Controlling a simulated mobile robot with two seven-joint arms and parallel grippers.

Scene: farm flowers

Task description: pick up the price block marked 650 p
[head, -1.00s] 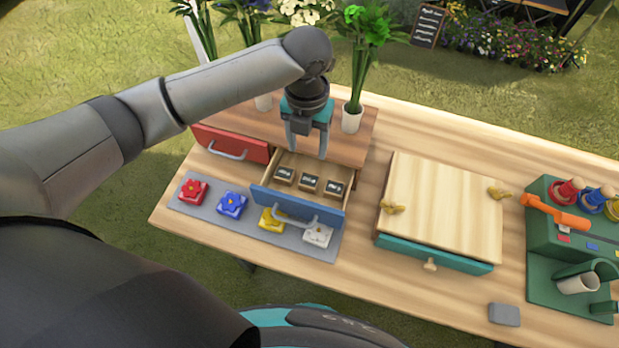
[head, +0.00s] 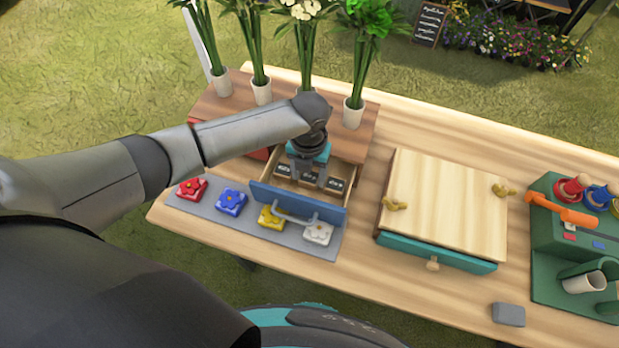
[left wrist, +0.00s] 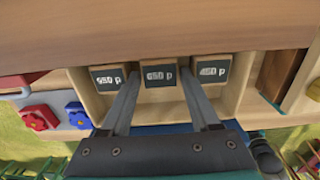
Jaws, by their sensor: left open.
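Three dark-faced price blocks stand in a row in the open blue-fronted drawer (head: 297,203). In the left wrist view, the middle block (left wrist: 158,74) reads 650 p. The left block (left wrist: 108,77) seems to read 550 p or 950 p, and the right block (left wrist: 212,68) seems to read 450 p. My left gripper (head: 309,182) is open and points down over the drawer. In the left wrist view, its fingertips (left wrist: 158,79) lie on either side of the middle block, with nothing visibly gripped. Their height beside the block is hard to tell. My right gripper is not in view.
Flower blocks lie on a grey mat (head: 183,204) in front of the drawer. Vases (head: 353,113) stand on the wooden top behind it. A wooden board (head: 445,205) over a teal drawer is to the right, then a green stand (head: 550,245). The table's front middle is mostly clear.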

